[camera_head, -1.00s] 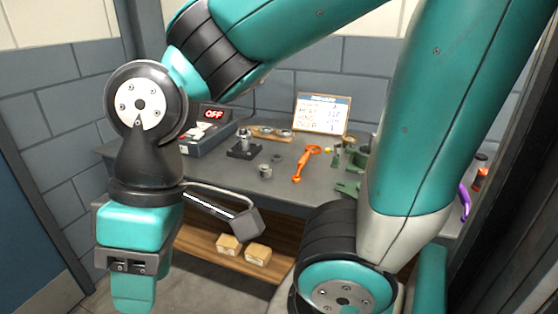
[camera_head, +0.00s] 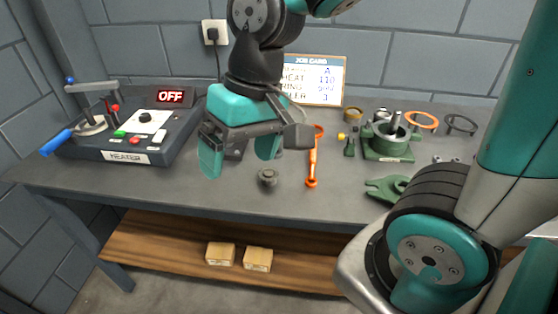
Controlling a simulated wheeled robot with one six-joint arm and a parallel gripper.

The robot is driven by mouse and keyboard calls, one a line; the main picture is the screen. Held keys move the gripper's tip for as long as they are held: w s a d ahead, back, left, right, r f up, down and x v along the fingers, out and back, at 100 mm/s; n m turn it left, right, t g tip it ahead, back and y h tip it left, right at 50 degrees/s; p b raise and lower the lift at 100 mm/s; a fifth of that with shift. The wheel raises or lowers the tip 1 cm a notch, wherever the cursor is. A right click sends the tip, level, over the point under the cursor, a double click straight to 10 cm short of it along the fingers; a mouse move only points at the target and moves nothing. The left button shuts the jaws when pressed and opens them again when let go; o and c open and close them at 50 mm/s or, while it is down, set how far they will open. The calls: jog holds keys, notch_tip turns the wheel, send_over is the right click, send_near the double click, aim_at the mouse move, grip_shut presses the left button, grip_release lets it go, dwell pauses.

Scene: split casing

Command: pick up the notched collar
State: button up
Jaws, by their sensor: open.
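A small grey metal collar (camera_head: 267,178) stands on the table (camera_head: 220,192) near its front edge; it looks like the notched collar, but it is too small to make out a notch for sure. My gripper (camera_head: 240,157) is open and empty, fingers pointing down, above the table. In the picture it is just up and left of the collar and apart from it. A dark fixture behind my gripper is mostly hidden.
An orange tool (camera_head: 312,160) lies right of the collar. The heater (camera_head: 130,135), reading OFF, is at the left. A job card (camera_head: 313,80) stands behind.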

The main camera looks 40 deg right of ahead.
jog(key=w+d+m+h+p, duration=0.2)
jog(key=w+d+m, duration=0.5)
jog(key=w+m, duration=0.15)
jog(key=m+h+p, duration=0.1)
jog(key=m, duration=0.6)
send_near(267, 174)
jog(key=shift+w+d+f+m+p, duration=0.15)
jog(key=shift+f+m+p, duration=0.05)
jog(key=shift+f+p, duration=0.25)
jog(key=shift+w+d+f+m+p, duration=0.15)
jog(key=shift+f+p, duration=0.15)
jog(key=shift+f, duration=0.2)
jog(key=f, duration=0.1)
jog(key=f+p, duration=0.1)
jog(key=f, duration=0.3)
jog(key=shift+s+a+f+p, duration=0.1)
jog(key=shift+s+a+p, duration=0.1)
jog(key=shift+a+p, duration=0.15)
jog(key=shift+f, duration=0.55)
jog(key=shift+f, duration=0.25)
jog(key=c, duration=1)
